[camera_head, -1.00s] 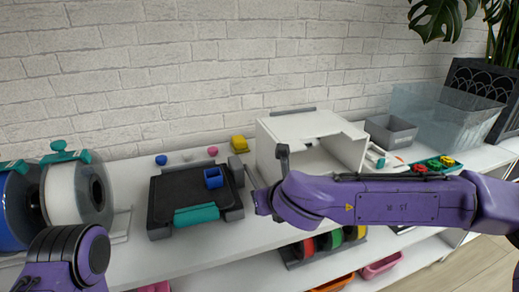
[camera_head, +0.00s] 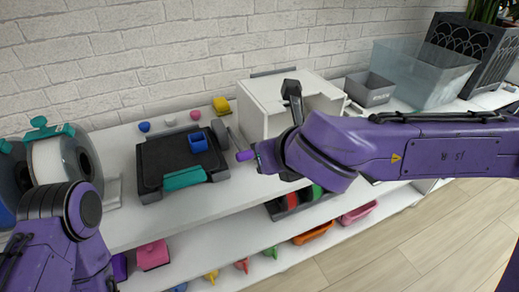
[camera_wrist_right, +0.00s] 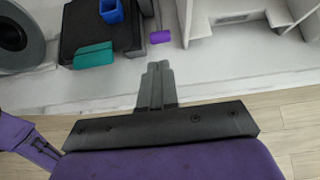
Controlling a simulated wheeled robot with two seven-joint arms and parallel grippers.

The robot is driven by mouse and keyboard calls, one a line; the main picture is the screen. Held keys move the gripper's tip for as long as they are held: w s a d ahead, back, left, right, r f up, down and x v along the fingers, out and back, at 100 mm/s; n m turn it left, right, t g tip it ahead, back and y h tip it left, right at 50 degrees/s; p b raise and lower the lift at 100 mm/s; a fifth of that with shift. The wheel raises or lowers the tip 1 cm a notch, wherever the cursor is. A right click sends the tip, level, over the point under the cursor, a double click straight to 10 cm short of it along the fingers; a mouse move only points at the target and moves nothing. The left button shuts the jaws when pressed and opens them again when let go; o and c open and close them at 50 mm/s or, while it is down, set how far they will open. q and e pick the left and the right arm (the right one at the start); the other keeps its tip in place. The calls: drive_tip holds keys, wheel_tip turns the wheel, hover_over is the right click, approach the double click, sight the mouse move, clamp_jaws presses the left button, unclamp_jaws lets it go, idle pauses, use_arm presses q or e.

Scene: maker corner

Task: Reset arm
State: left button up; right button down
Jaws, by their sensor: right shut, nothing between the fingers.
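My right arm (camera_head: 420,145) reaches in from the right in the head view, over the front of the shelf top, and its wrist hides the gripper there. In the right wrist view my right gripper (camera_wrist_right: 157,68) is shut with nothing between its fingers. It points at the white shelf top (camera_wrist_right: 115,85), below a purple-handled tool (camera_wrist_right: 160,37) and apart from it in the picture. My left arm (camera_head: 70,225) shows at the lower left in the head view. Its gripper is out of view.
A black tray (camera_head: 150,170) holds a blue cup (camera_head: 198,142) and a teal block (camera_head: 184,178). A filament spool (camera_head: 62,165) stands left. A white box (camera_head: 262,105) stands behind my right wrist. Coloured bins (camera_head: 313,232) sit on the lower shelf.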

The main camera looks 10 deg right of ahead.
drive_tip(key=shift+s+d+r, duration=0.1)
drive_tip(key=shift+s+r, duration=0.3)
drive_tip(key=shift+s, duration=0.1)
